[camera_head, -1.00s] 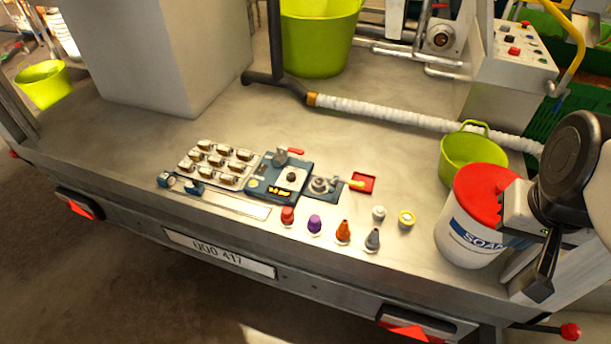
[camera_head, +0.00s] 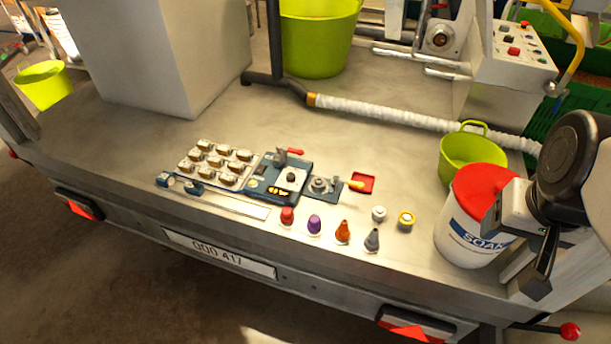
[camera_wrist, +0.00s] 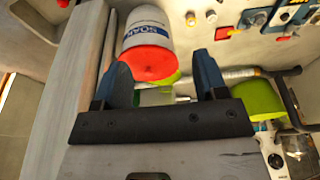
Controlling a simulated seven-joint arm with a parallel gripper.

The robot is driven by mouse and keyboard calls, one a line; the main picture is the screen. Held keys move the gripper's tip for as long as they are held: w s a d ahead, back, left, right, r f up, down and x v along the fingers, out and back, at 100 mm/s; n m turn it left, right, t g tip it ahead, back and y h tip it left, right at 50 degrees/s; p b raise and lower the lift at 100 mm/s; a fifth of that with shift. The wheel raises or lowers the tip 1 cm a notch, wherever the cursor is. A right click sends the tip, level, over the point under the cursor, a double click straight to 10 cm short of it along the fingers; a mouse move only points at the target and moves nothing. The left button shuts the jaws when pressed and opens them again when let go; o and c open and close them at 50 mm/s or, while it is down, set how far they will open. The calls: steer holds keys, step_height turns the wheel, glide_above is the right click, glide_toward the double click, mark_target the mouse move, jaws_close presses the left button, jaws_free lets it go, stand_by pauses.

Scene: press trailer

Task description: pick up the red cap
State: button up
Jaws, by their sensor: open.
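The small red cap (camera_head: 287,215) stands upright near the front edge of the trailer bed, at the left end of a row. A purple cap (camera_head: 314,224), an orange cone-shaped cap (camera_head: 343,231) and a grey cone-shaped cap (camera_head: 373,239) stand to its right. My gripper (camera_head: 520,245) is at the far right, beside the white soak bucket, well away from the red cap. In the wrist view its two blue fingers are spread apart with nothing between them (camera_wrist: 162,78). I cannot make out the red cap in the wrist view.
The white bucket (camera_head: 463,240) with a red lid (camera_head: 480,185) stands between my gripper and the caps. A green tub (camera_head: 472,157) is behind it. White (camera_head: 379,213) and yellow-ringed (camera_head: 406,220) pieces, a red tray (camera_head: 362,178) and a blue press (camera_head: 283,180) are near the caps.

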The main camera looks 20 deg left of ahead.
steer(key=w+a+f+n+t+y, duration=0.2)
steer(key=w+a+f, duration=0.5)
steer(key=w+a, duration=0.45)
steer(key=n+t+y, duration=0.1)
steer(key=t+y, duration=0.1)
steer(key=t, duration=0.3)
glide_above(286, 212)
steer(key=w+d, duration=0.1)
steer(key=d, duration=0.9)
step_height(286, 212, down, 18)
steer(key=s+a+f, duration=0.1)
steer(key=a+f, duration=0.1)
steer(key=f, duration=0.1)
steer(key=s+a+f+n+t, duration=0.1)
steer(key=s+a+f, duration=0.1)
steer(key=a+f, duration=0.1)
steer(key=s+a+f+t+y, duration=0.1)
steer(key=a+f, duration=0.1)
steer(key=f, duration=0.2)
steer(key=shift+s+a+f+n, duration=0.2)
steer(key=shift+s+a+n, duration=0.1)
steer(key=shift+s, duration=0.1)
steer(key=shift+s+a+f+t, duration=0.2)
steer(key=shift+s+f+t, duration=0.1)
steer(key=shift+f+t, duration=0.1)
steer(key=shift+x, duration=1.3)
